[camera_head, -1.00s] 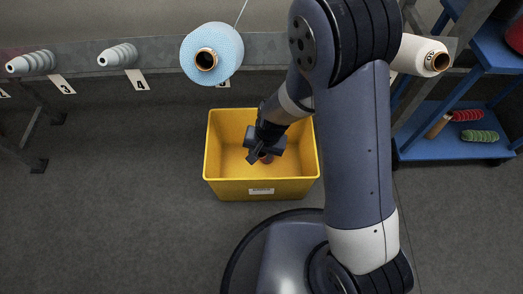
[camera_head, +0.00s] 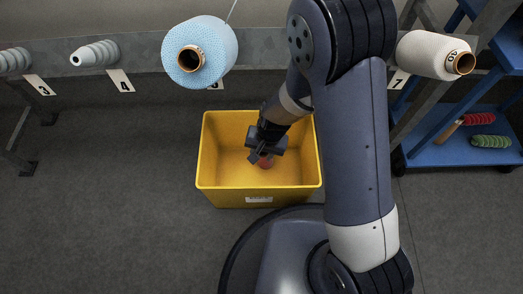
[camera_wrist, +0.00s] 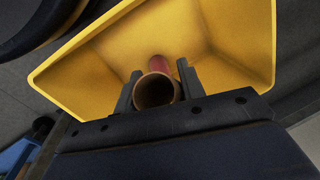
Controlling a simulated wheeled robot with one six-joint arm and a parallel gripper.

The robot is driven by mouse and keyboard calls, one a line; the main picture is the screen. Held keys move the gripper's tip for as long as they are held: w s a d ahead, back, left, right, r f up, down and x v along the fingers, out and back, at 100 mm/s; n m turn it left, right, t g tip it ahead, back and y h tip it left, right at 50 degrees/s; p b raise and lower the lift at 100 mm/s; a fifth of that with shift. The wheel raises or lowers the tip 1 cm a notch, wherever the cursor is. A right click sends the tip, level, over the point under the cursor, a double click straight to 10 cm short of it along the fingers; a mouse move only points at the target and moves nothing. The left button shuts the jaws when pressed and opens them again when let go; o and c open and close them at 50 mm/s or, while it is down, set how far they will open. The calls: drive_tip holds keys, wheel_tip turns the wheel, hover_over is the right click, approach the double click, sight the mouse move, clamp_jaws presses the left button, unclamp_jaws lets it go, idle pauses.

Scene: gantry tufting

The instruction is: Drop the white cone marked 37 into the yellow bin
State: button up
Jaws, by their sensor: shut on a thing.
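The yellow bin (camera_head: 209,160) stands on the floor in front of me, and its walls also fill the wrist view (camera_wrist: 235,40). My gripper (camera_head: 262,155) is inside the bin's opening. In the wrist view my gripper (camera_wrist: 158,90) is shut on a reddish cone with a brown, hollow tube end (camera_wrist: 157,91).
A large light-blue cone (camera_head: 215,50) hangs on the rail behind the bin. Slim grey-white cones (camera_head: 97,52) sit at left above number tags. A blue shelf (camera_head: 450,150) with red and green spools stands at right. The floor left of the bin is clear.

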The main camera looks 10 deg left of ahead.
drive_tip(key=shift+f, duration=0.15)
drive_tip(key=o, duration=1.2)
drive_tip(key=shift+o, duration=0.2)
drive_tip(key=r+p, duration=0.1)
drive_tip(key=r, duration=0.2)
drive_tip(key=d+r+p, duration=0.1)
drive_tip(key=r+p, duration=0.1)
drive_tip(key=r, duration=0.2)
drive_tip(key=d+r+p, duration=0.1)
drive_tip(key=r+p, duration=0.1)
drive_tip(key=r, duration=0.1)
drive_tip(key=shift+r, duration=0.3)
drive_tip(key=shift+f, duration=0.1)
drive_tip(key=f+b, duration=0.2)
drive_tip(key=f, duration=0.1)
drive_tip(key=a+f+b, duration=0.1)
drive_tip(key=f, duration=0.3)
drive_tip(key=a+f+b, duration=0.1)
drive_tip(key=f+b, duration=0.1)
drive_tip(key=f, duration=0.2)
drive_tip(key=shift+f+b, duration=0.2)
drive_tip(key=shift+b, duration=0.1)
wheel_tip(320, 180, up, 4)
drive_tip(key=p, duration=0.3)
drive_tip(key=shift+f, duration=0.15)
drive_tip(key=shift+r+p, duration=0.85)
drive_tip(key=shift+r, duration=0.15)
